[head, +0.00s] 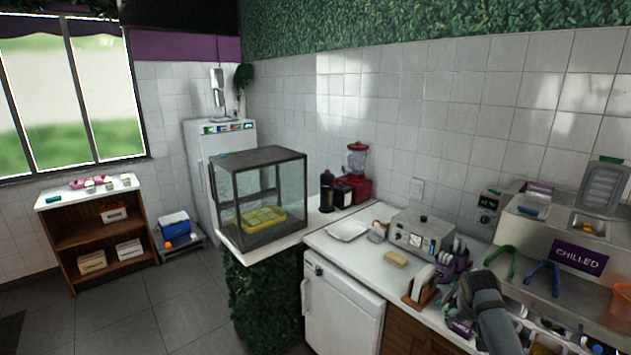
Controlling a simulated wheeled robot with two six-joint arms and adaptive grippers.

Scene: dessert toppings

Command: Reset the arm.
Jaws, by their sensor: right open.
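My right gripper (484,304) shows as a dark grey shape at the lower right, over the front of the chilled toppings station. It is open, and I see nothing held in it. Its fingertips are hard to make out against the clutter. My left gripper is not in view. The toppings station has a purple CHILLED sign (579,257) on its front. Green tongs (501,262) and blue tongs (545,278) stand near the gripper, to its right.
The white counter (338,250) holds a white plate (347,230), a metal appliance (421,233), a red blender (356,170) and a glass case (258,200). A wooden holder (420,291) stands left of my gripper.

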